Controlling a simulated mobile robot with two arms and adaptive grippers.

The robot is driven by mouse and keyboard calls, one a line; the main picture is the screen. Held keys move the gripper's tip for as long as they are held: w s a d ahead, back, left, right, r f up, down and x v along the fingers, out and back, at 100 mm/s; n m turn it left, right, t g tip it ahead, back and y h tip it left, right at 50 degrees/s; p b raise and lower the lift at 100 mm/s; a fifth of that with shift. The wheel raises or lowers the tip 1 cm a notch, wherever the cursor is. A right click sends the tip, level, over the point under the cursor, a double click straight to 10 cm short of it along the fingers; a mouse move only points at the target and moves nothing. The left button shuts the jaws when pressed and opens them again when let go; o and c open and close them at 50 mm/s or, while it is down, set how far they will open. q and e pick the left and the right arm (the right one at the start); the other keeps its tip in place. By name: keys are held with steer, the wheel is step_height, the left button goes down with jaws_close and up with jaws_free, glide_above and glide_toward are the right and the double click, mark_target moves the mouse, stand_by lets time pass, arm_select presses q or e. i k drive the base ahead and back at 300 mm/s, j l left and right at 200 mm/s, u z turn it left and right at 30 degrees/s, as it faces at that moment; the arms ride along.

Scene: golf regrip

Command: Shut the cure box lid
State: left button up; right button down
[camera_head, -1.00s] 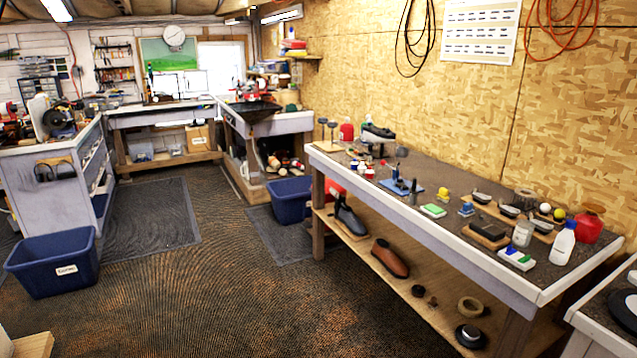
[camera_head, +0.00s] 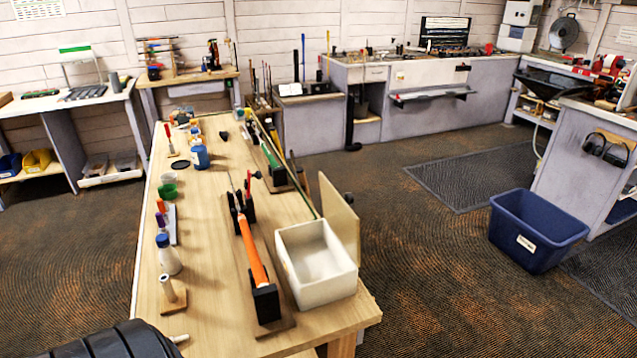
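The cure box appears to be the open white box (camera_head: 305,270) at the near right end of the wooden workbench. Its inside is pale and looks empty. Its lid seems to be the tan panel (camera_head: 342,222) standing upright along the box's right side, with a small dark knob on its outer face. The lid is open.
The workbench (camera_head: 215,315) holds a club with an orange grip (camera_head: 250,250) in black clamps left of the box. Bottles and small pots line its left edge. A blue bin (camera_head: 540,230) stands on the floor at right. Floor right of the box is clear.

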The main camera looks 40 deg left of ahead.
mark_target(345, 223)
steer(key=i+l+u, duration=0.1)
steer(key=i+u, duration=0.15)
steer(key=u, duration=0.2)
steer(key=i+l+u, duration=0.2)
steer(key=u, duration=0.3)
steer(key=i+l+u, duration=0.2)
steer(key=u, duration=0.25)
steer(key=i+l+u, duration=0.15)
steer(key=l+u, duration=0.65)
steer(key=u, duration=0.15)
steer(key=i, duration=0.05)
